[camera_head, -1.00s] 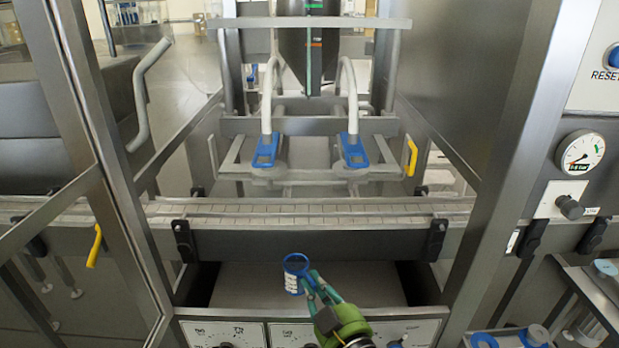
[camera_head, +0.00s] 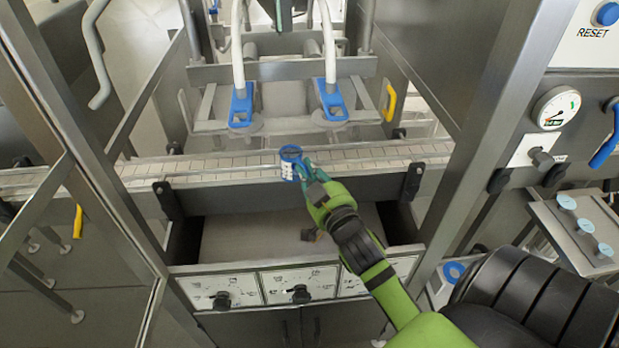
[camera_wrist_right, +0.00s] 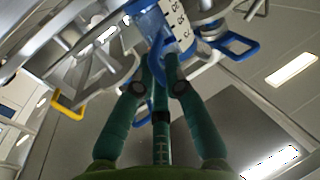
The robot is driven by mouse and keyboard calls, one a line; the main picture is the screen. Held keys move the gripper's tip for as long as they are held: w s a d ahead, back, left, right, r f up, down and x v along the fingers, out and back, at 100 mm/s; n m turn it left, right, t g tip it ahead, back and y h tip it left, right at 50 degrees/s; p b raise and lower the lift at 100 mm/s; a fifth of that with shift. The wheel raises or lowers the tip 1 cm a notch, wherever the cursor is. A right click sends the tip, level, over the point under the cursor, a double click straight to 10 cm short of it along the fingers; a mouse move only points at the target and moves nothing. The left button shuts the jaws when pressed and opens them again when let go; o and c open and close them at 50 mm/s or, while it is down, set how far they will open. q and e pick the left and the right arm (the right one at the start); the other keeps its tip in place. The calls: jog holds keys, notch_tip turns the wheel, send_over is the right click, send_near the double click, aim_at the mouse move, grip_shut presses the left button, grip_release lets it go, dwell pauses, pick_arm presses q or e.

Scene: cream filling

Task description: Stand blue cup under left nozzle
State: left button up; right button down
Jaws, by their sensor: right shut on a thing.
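The blue cup (camera_head: 291,160), with a white label on its side, is in my right gripper (camera_head: 308,172). In the head view it appears over the near edge of the conveyor (camera_head: 225,170); I cannot tell how high above it. In the right wrist view the green fingers (camera_wrist_right: 160,70) close on the blue cup (camera_wrist_right: 152,28), whose white label faces right. The left nozzle (camera_head: 241,107), with a blue handle, is behind the conveyor, up and left of the cup. The right nozzle (camera_head: 331,100) is up and right of it. My left gripper is out of view.
An open drawer space (camera_head: 250,240) lies below the conveyor, above a panel with knobs (camera_head: 300,285). Metal frame posts stand on both sides. A yellow handle (camera_head: 389,101) is right of the nozzles. The visible belt is clear.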

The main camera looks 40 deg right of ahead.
jog(key=shift+w+d+f+b, duration=0.1)
jog(key=shift+w+d+b, duration=0.6)
jog(key=shift+w, duration=0.65)
jog(key=shift+w+d+f+b, duration=0.1)
jog(key=shift+w+d+b, duration=0.25)
jog(key=shift+w+d, duration=0.8)
jog(key=shift+w+d+f+b, duration=0.1)
jog(key=shift+w+d+b, duration=0.5)
jog(key=shift+w, duration=0.95)
notch_tip(320, 180, down, 4)
jog(key=b, duration=0.4)
jog(key=shift+w+a+r, duration=0.15)
jog(key=shift+a+r, duration=0.1)
jog(key=shift+a, duration=0.05)
jog(key=shift+w+a, duration=0.5)
jog(key=shift+a, duration=0.4)
jog(key=shift+w+a, duration=0.65)
jog(key=shift+a, duration=0.4)
jog(key=shift+w+a, duration=0.65)
jog(key=shift+a, duration=0.35)
jog(key=shift+w+a, duration=0.65)
jog(key=shift+a, duration=0.4)
jog(key=shift+s+f, duration=0.1)
jog(key=shift+f, duration=0.15)
